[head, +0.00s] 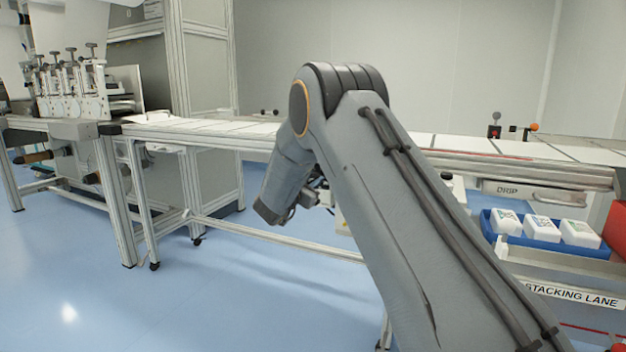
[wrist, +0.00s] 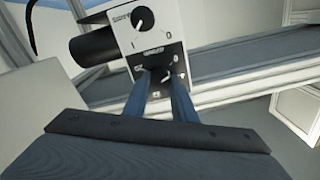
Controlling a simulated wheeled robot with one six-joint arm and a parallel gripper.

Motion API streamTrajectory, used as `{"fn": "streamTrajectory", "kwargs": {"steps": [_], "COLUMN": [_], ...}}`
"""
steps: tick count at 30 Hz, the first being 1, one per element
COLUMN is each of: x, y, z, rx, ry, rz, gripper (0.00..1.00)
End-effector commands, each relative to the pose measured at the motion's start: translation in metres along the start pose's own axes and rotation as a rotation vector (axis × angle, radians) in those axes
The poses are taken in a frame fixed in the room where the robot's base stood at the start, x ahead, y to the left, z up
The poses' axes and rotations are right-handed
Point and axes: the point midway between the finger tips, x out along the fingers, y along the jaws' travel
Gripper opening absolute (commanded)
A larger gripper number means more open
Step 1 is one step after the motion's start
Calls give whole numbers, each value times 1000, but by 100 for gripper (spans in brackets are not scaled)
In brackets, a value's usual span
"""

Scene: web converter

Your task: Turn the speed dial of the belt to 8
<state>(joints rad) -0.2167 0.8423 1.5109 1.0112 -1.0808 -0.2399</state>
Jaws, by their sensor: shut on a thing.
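In the wrist view a white control box (wrist: 118,17) carries a round black dial (wrist: 147,18) with a pale pointer mark and small markings around it. The printing is too blurred for me to read the dial's setting. My gripper (wrist: 164,78) is at the lower part of the same panel, below that dial, with its two blue fingers either side of a small dark knob. The fingers are shut on this knob and hide most of it. In the head view my arm hides the fingers and most of the box.
A black cylinder (wrist: 92,52) sticks out left of the box. The belt conveyor (head: 225,131) runs across the head view, its frame close behind my wrist. A blue tray (head: 545,232) with white packs stands at the right. The blue floor at left is clear.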

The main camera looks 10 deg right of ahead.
Motion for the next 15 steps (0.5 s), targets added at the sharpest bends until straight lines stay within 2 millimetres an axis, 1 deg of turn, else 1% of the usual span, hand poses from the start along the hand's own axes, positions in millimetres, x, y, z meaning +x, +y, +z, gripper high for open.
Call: {"fn": "streamTrajectory", "kwargs": {"steps": [15], "x": [0], "y": [3], "z": [1], "rx": [486], "ry": [-1], "rz": [2], "gripper": [2]}}
